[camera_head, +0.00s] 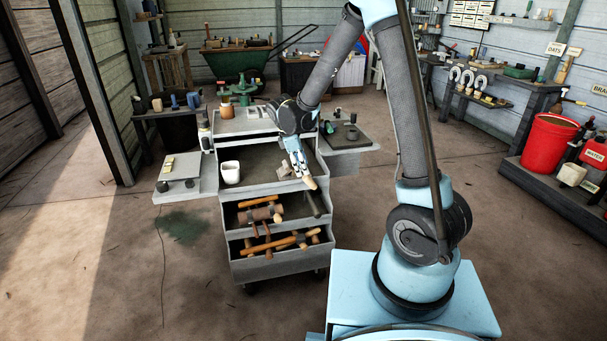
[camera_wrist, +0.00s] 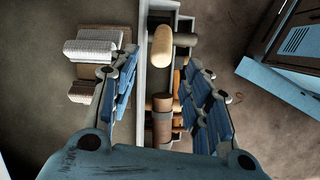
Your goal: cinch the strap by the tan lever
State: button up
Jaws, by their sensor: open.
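A tan rounded lever (camera_wrist: 162,46) stands out at the front edge of the caddy's upper tray. In the head view the tan lever (camera_head: 310,184) shows just below my gripper's tips. My gripper (camera_wrist: 160,72) is open and empty, its blue-padded fingers apart on either side of the line to the lever. In the head view my gripper (camera_head: 299,166) points down over the tray's front right. A pale ribbed piece (camera_wrist: 93,48), perhaps the strap's webbing, lies left of the lever; I cannot tell how they join. Any contact between fingers and lever is unclear.
The grey caddy (camera_head: 283,268) has open drawers with several wooden-handled hammers (camera_head: 262,215) below the lever. A white cup (camera_head: 231,172) stands at the tray's left. Side shelves (camera_head: 184,187) flank the caddy. The floor in front is clear.

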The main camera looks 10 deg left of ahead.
jog(key=v, duration=0.6)
jog(key=shift+r, duration=0.2)
jog(key=shift+a, duration=0.1)
